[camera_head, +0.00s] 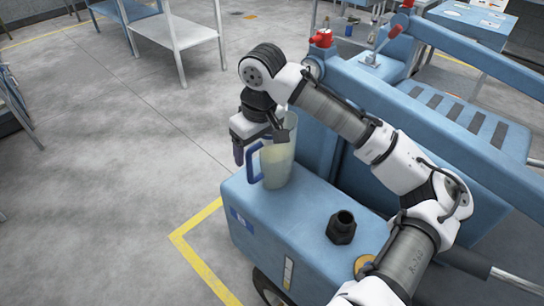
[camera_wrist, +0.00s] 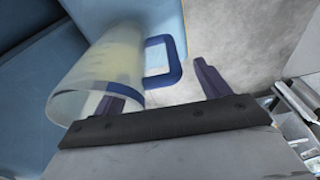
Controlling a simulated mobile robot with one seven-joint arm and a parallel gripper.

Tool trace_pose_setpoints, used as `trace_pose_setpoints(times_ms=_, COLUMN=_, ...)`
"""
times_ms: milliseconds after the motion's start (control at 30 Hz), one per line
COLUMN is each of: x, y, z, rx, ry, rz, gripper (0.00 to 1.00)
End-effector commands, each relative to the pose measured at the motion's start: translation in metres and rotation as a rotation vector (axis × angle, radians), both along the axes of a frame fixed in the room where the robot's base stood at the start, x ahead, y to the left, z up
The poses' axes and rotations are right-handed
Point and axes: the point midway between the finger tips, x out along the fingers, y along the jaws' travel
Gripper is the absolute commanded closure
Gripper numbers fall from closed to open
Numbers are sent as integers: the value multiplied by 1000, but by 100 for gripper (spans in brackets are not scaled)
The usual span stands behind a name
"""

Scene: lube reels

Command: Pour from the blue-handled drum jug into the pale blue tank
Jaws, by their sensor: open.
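The drum jug (camera_head: 277,165), clear with pale yellowish contents and a blue handle (camera_head: 252,166), stands upright on the far end of the pale blue tank's top (camera_head: 305,205). The tank has a black filler neck (camera_head: 341,226) nearer the front. My gripper (camera_head: 259,146) is open at the jug's upper part. In the wrist view the jug (camera_wrist: 100,62) lies to the left and its handle (camera_wrist: 177,60) shows between my fingers (camera_wrist: 160,88). One finger overlaps the jug's mouth; I cannot tell whether it is inside or touching. The other is beyond the handle, apart from it.
A yellow-brown round cap (camera_head: 364,264) sits on the tank near my arm. A larger blue frame (camera_head: 440,110) with red fittings stands behind, right of the jug. A light table (camera_head: 175,32) is at the back left.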

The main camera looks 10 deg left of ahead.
Motion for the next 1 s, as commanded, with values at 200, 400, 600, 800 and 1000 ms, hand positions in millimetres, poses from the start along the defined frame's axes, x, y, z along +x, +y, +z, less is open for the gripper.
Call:
trace_pose_setpoints(times_ms=200, x=0, y=0, z=0, rx=0, ry=0, rz=0, gripper=31)
trace_pose_setpoints(times_ms=400, x=0, y=0, z=0, rx=0, ry=0, rz=0, gripper=57)
trace_pose_setpoints(times_ms=600, x=0, y=0, z=0, rx=-1, ry=-1, rz=0, gripper=83)
trace_pose_setpoints(times_ms=800, x=0, y=0, z=1, rx=0, ry=-4, rz=0, gripper=100)
trace_pose_setpoints(times_ms=1000, x=0, y=0, z=2, rx=0, ry=-3, rz=0, gripper=100)
